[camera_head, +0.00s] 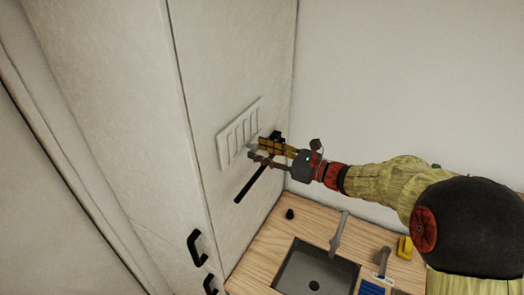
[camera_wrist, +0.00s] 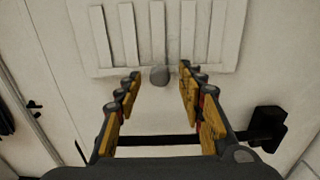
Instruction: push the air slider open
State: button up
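The air slider is a pale slatted vent panel (camera_head: 228,150) on the side wall of a tall white cabinet. In the wrist view, the vent (camera_wrist: 214,35) fills the top, with upright slats. A small grey knob (camera_wrist: 159,76) sits at its lower edge. My gripper (camera_head: 256,150) is in front of the vent's lower right part. In the wrist view, its fingers are apart, one on each side of the knob, with gaps visible between them and it. Whether the fingertips reach the knob's depth is unclear. The knob is not clearly visible in the head view.
A black bar (camera_head: 252,184) is mounted on the wall just below the vent; it crosses under my fingers in the wrist view (camera_wrist: 158,139). Below are a wooden counter (camera_head: 262,250), sink (camera_head: 305,268), tap (camera_head: 338,235) and yellow object (camera_head: 404,248). Black handles (camera_head: 194,247) stick out at left.

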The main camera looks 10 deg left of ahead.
jog(key=shift+c, duration=1)
jog(key=c, duration=0.7)
grip_shut()
